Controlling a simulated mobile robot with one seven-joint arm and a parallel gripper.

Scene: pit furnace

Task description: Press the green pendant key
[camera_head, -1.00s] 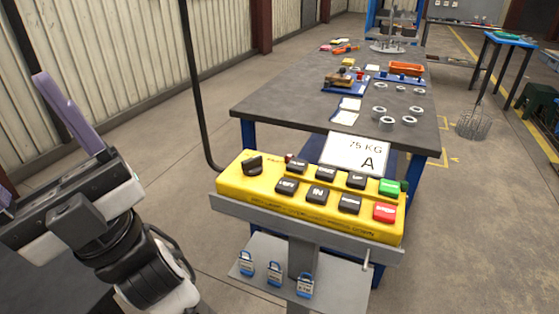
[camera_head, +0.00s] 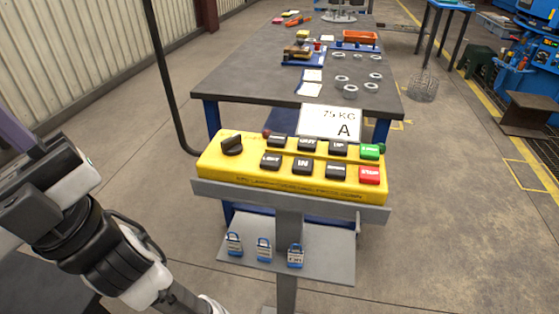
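The yellow pendant (camera_head: 290,187) stands on a grey post and bracket in the middle of the view. It has two rows of black keys and a dark rotary knob (camera_head: 232,145) at its left end. The green key (camera_head: 369,151) is at the right end of the back row, with its top face clear. The red key (camera_head: 370,175) lies just in front of it. My arm is at the lower left, apart from the pendant, and runs down to the bottom edge. My gripper is not visible.
A white "75 KG A" card (camera_head: 330,121) stands behind the pendant. A dark cable (camera_head: 165,80) rises at the left. A workbench (camera_head: 250,75) with metal rings and trays is behind. Floor to the right is open.

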